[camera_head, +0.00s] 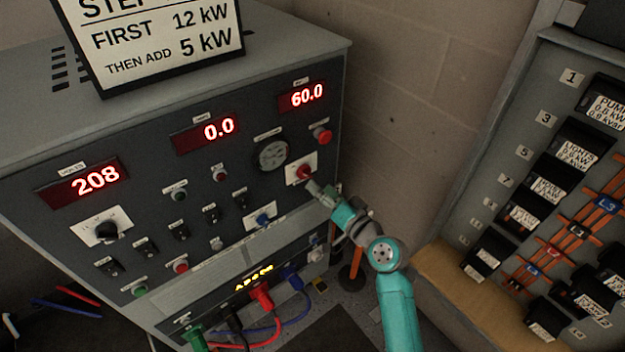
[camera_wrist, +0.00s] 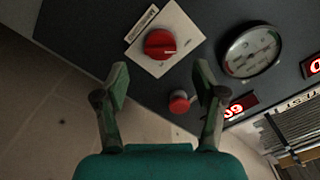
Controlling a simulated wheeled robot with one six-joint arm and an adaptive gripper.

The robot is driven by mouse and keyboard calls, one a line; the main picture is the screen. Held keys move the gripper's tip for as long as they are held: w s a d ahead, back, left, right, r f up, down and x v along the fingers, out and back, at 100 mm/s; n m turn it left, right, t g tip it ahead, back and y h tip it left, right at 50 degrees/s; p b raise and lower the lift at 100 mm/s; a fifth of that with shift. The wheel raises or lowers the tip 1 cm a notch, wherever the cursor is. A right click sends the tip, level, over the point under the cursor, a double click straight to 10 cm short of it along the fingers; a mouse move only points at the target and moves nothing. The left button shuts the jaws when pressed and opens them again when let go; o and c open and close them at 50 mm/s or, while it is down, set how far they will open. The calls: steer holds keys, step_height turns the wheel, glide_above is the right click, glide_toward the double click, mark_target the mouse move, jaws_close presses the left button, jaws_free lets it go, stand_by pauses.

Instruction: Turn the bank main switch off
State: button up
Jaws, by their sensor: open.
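The switch is a red rotary knob (camera_head: 304,172) on a white plate, on the right of the dark control panel. In the wrist view the red knob (camera_wrist: 160,43) sits on its tilted white plate (camera_wrist: 177,24), whose label is too blurred to read. My gripper (camera_head: 314,187) is at the panel just below and right of the knob. In the wrist view my gripper (camera_wrist: 168,82) is open and empty, its two green fingers apart. The knob lies beyond the fingertips and between their lines, apart from both.
A red push button (camera_head: 321,135) is above the knob; it shows between the fingers in the wrist view (camera_wrist: 179,102). A round gauge (camera_head: 272,154) is beside the knob. Displays read 208, 0.0 and 60.0. A breaker panel (camera_head: 545,180) stands at right. Cables hang below.

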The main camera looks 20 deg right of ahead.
steer(key=v, duration=0.6)
stand_by(0.4)
steer(key=s+a+f+g+h, duration=0.1)
steer(key=s+f+h, duration=0.2)
steer(key=s+f, duration=0.5)
steer(key=s+a+f+g+h, duration=0.1)
steer(key=s+f+h, duration=0.15)
steer(key=s, duration=0.95)
steer(key=s+r+n, duration=0.2)
steer(key=s+r, duration=0.1)
steer(key=s, duration=0.8)
steer(key=s+a+r+n, duration=0.1)
steer(key=s+r+n, duration=0.2)
steer(key=s, duration=0.8)
steer(key=shift+s+a+r, duration=0.25)
steer(key=shift+a+r, duration=0.05)
steer(key=shift+r, duration=0.05)
